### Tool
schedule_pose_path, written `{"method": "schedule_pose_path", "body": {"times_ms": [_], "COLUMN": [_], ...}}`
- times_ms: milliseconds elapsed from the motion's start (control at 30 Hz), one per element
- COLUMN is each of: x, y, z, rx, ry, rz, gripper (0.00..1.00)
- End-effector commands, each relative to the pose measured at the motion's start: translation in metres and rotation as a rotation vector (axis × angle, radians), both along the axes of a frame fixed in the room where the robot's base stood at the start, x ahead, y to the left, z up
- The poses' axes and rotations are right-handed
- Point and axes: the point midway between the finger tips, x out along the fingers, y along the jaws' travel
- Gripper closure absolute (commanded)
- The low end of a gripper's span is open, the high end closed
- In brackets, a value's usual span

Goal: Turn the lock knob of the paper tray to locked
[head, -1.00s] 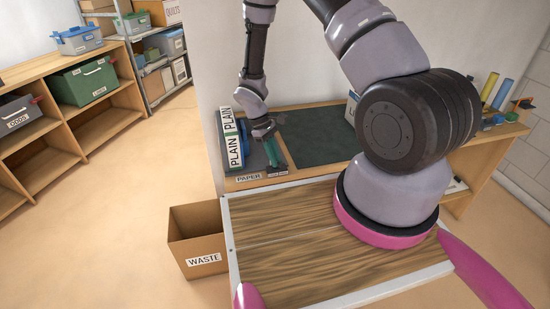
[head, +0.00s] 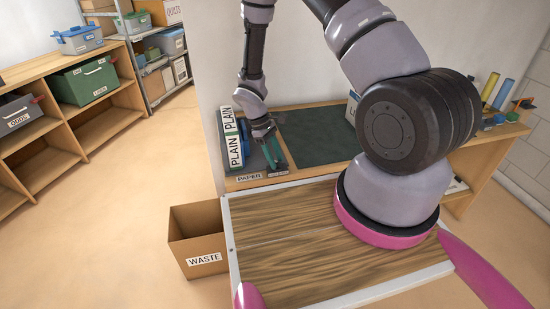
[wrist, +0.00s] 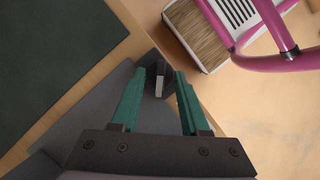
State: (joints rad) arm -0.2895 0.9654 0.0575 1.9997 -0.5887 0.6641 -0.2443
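The paper tray (head: 257,160) is a dark grey tray at the left end of the back bench, with a PAPER label (head: 248,178) on the front edge. A smaller dark label (head: 278,173) sits right of it, too small to read. My gripper (head: 280,164) is at the tray's right front corner, fingers pointing down. In the wrist view my gripper (wrist: 159,76) has its two green fingers apart. A small knob with a light grey bar (wrist: 159,84) shows between the fingertips, with a gap on each side. The knob is hidden in the head view.
Two PLAIN packs (head: 233,140) stand at the tray's left. A dark green mat (head: 318,135) lies to the right on the bench. A wooden-topped surface (head: 300,235) is in front. A WASTE box (head: 197,232) stands on the floor at left.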

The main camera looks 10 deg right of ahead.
Motion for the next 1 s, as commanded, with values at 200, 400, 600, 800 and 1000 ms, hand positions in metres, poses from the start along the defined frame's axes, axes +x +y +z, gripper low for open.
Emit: {"method": "schedule_pose_path", "body": {"times_ms": [200,400,600,800,1000], "x": [0.003,0.014,0.023,0.028,0.029], "y": [0.002,0.013,0.023,0.029,0.030], "z": [0.008,0.042,0.077,0.097,0.100], "rx": [0.001,0.002,0.001,0.000,0.000], "ry": [-0.002,-0.005,-0.003,-0.001,0.000], "rz": [-0.001,-0.001,-0.001,0.000,0.000], "gripper": [0.55,0.55,0.55,0.55,0.55]}}
